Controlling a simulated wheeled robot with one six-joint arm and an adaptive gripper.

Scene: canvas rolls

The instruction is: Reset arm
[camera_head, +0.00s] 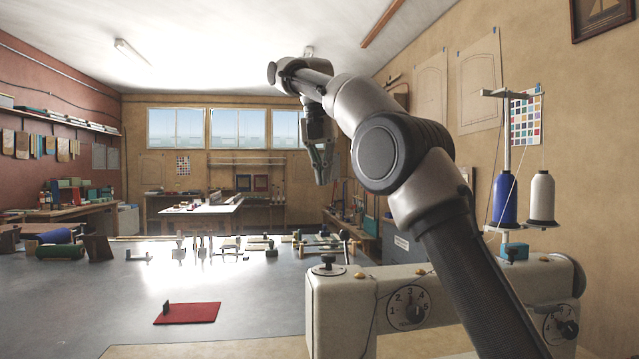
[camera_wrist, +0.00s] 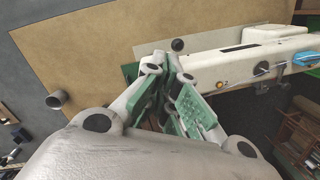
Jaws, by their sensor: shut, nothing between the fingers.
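My arm rises from the lower right in the head view, bends at the elbow and reaches toward the upper middle. My gripper (camera_head: 323,180) hangs from its end, pointing down in the air above the far side of the grey table (camera_head: 110,310). In the wrist view my gripper (camera_wrist: 172,62) shows its green-padded fingers drawn together at the tips. It is shut and holds nothing. Below it in that view are a tan board (camera_wrist: 90,55) and the cream sewing machine (camera_wrist: 235,60).
The sewing machine (camera_head: 345,310) stands at the right front, with blue (camera_head: 505,200) and white (camera_head: 542,196) thread cones behind it. A red pad (camera_head: 190,313) lies on the table. Several small tools and rolls line the far edge. The table's middle is mostly clear.

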